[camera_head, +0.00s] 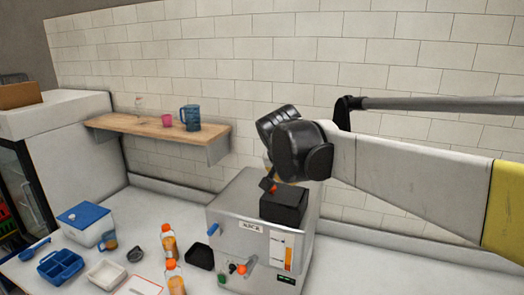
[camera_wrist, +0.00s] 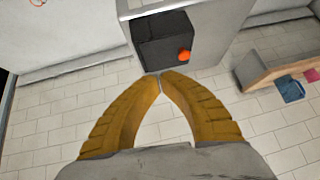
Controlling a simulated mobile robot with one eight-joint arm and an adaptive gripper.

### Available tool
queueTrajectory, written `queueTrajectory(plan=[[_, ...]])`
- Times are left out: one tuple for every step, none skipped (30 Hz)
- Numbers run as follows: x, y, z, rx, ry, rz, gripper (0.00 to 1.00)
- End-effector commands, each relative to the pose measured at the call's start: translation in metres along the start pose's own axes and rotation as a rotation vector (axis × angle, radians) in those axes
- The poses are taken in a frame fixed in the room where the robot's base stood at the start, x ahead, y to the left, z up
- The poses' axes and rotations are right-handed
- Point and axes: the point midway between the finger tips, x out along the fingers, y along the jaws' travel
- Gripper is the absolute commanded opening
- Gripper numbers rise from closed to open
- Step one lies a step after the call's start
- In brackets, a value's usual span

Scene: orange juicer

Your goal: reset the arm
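My arm reaches in from the right in the camera_head view, and its dark wrist end hangs above and behind the juicer (camera_head: 245,238). The fingers are not clear there. In the camera_wrist view my gripper (camera_wrist: 160,77) has its two yellow fingers with their tips together and nothing visible between them. Just beyond the tips is a black box (camera_wrist: 160,40) with an orange knob (camera_wrist: 184,56). The black box also shows on top of the juicer in the camera_head view (camera_head: 284,207). I cannot tell how far the fingertips are from it.
A wooden shelf (camera_head: 150,128) on the tiled wall holds a blue mug (camera_head: 190,117) and a pink cup (camera_head: 167,121). Orange-capped bottles (camera_head: 169,243), a blue tray (camera_head: 60,266), a blue-lidded box (camera_head: 86,224) and a black container (camera_head: 199,256) stand on the counter left of the juicer.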

Motion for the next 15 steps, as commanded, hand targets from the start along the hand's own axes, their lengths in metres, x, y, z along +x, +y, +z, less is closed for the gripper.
queueTrajectory(plan=[[0.013, 0.032, 0.037, -0.020, -0.015, -0.001, 0.00], [0.015, 0.048, 0.054, -0.037, -0.025, -0.004, 0.00], [0.017, 0.070, 0.079, -0.061, -0.038, -0.010, 0.00], [0.019, 0.084, 0.097, -0.080, -0.047, -0.015, 0.00], [0.022, 0.099, 0.117, -0.097, -0.055, -0.021, 0.00], [0.025, 0.117, 0.143, -0.121, -0.066, -0.030, 0.00], [0.028, 0.131, 0.163, -0.138, -0.072, -0.036, 0.00], [0.032, 0.143, 0.184, -0.155, -0.079, -0.043, 0.00], [0.037, 0.160, 0.212, -0.178, -0.086, -0.053, 0.00], [0.041, 0.171, 0.233, -0.194, -0.091, -0.061, 0.00], [0.045, 0.181, 0.253, -0.211, -0.095, -0.069, 0.00], [0.051, 0.193, 0.279, -0.231, -0.099, -0.078, 0.00], [0.056, 0.200, 0.297, -0.245, -0.102, -0.087, 0.00], [0.060, 0.207, 0.313, -0.258, -0.103, -0.093, 0.00], [0.065, 0.214, 0.332, -0.274, -0.105, -0.102, 0.00]])
